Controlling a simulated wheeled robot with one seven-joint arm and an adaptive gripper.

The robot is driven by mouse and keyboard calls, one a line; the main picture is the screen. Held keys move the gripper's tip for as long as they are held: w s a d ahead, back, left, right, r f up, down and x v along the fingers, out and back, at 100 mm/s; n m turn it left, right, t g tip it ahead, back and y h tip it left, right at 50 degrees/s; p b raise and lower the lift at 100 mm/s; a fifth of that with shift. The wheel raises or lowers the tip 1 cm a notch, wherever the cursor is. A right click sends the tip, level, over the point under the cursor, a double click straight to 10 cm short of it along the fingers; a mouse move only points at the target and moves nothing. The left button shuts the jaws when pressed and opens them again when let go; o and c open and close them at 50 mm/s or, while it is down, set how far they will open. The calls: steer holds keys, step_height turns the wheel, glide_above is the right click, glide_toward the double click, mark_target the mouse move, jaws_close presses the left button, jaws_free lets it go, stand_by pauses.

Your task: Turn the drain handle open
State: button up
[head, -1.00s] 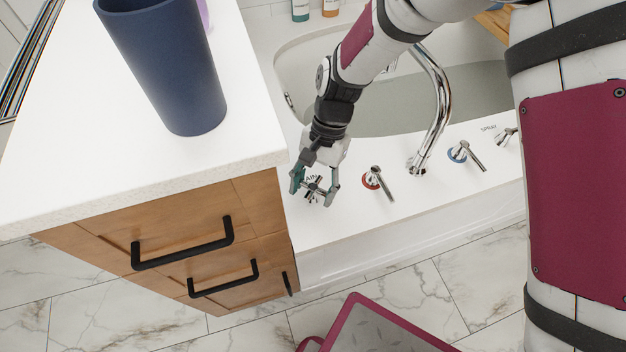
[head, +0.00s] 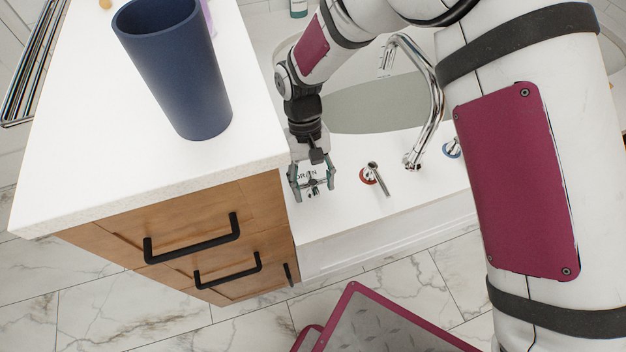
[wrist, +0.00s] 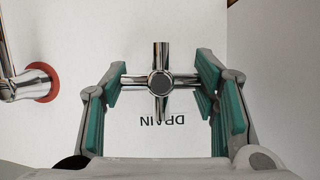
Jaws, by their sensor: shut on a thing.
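The drain handle (head: 313,184) is a small chrome cross handle on the white tub deck, beside the printed word DRAIN. In the wrist view the cross handle (wrist: 159,83) is near the middle, with one bar across the jaws and one bar along them. My gripper (head: 312,191) reaches down over it. In the wrist view my gripper (wrist: 165,78) has a teal pad at each end of the crosswise bar, and it is shut on the handle. The handle's base is hidden behind its hub.
A red-ringed tap lever (head: 374,177) stands right of the handle, then the curved chrome spout (head: 436,105) and a blue-ringed lever (head: 452,148). Left is a white-topped wooden cabinet (head: 190,225) holding a dark blue cup (head: 180,75). The tub basin (head: 375,108) lies behind.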

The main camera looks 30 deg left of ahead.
steer(key=shift+s+a+n, duration=0.1)
steer(key=shift+n, duration=0.3)
steer(key=o, duration=1.2)
steer(key=v, duration=1.2)
